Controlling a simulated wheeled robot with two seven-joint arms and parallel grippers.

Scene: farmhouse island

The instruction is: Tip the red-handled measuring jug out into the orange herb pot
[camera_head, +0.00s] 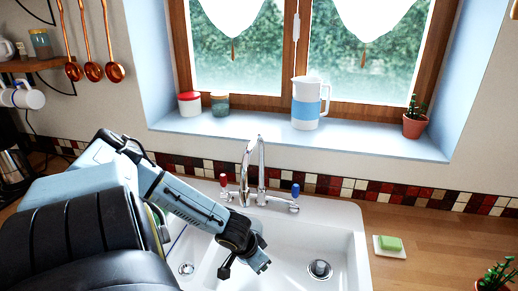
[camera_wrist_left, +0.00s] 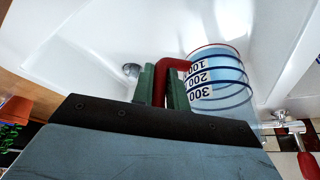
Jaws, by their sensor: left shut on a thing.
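The measuring jug (camera_wrist_left: 222,85) is clear, with blue bands, black-on-white numbers and a red handle (camera_wrist_left: 172,66). My left gripper (camera_wrist_left: 162,86) is shut on the red handle, with the jug beside its fingers. In the head view my left arm reaches over the white sink; the jug cannot be made out there. Its tilt and contents are unclear. An orange pot (camera_wrist_left: 15,110) with green leaves is at the left edge of the left wrist view, apart from the jug and partly cut off. My right gripper is not in view.
The sink (camera_head: 345,245) has a chrome tap (camera_head: 260,170) at its back. Green soap (camera_head: 390,244) lies on a dish to its right. A plant (camera_head: 495,275) is at the bottom right corner. A jug with a blue band (camera_head: 306,105) and a potted plant (camera_head: 414,125) stand on the windowsill.

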